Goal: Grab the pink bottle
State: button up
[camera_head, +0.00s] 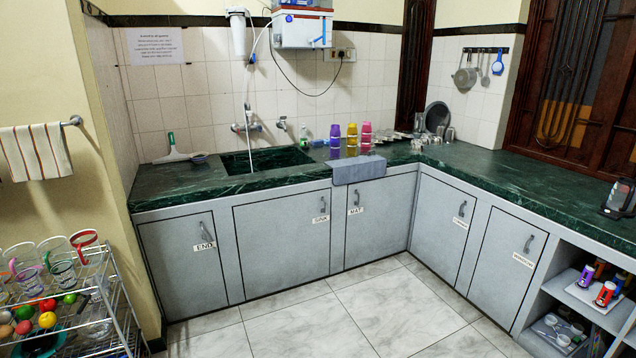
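The pink bottle (366,135) stands upright on the dark green counter at the back, to the right of the sink. It is the rightmost of three coloured bottles in a row. The yellow bottle (352,136) stands just left of it, and the purple bottle (335,138) is left of that. A grey cloth (359,170) hangs over the counter edge in front of the bottles. My gripper is not in view.
The green counter (480,170) runs along the back and right walls, with the sink (265,160) left of the bottles. Glasses (438,130) stand in the corner. A wire rack (125,315) stands at left. The tiled floor (350,315) is clear.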

aim_at(367, 129)
jog(key=i, duration=1.3)
jog(key=i+z, duration=0.1)
jog(key=i, duration=1.15)
jog(key=i+j, duration=0.2)
jog(key=i, duration=1.1)
jog(key=i+z, duration=0.3)
jog(key=i, duration=0.15)
jog(key=i+j+z, duration=0.6)
jog(key=i, duration=0.2)
jog(key=l, duration=0.1)
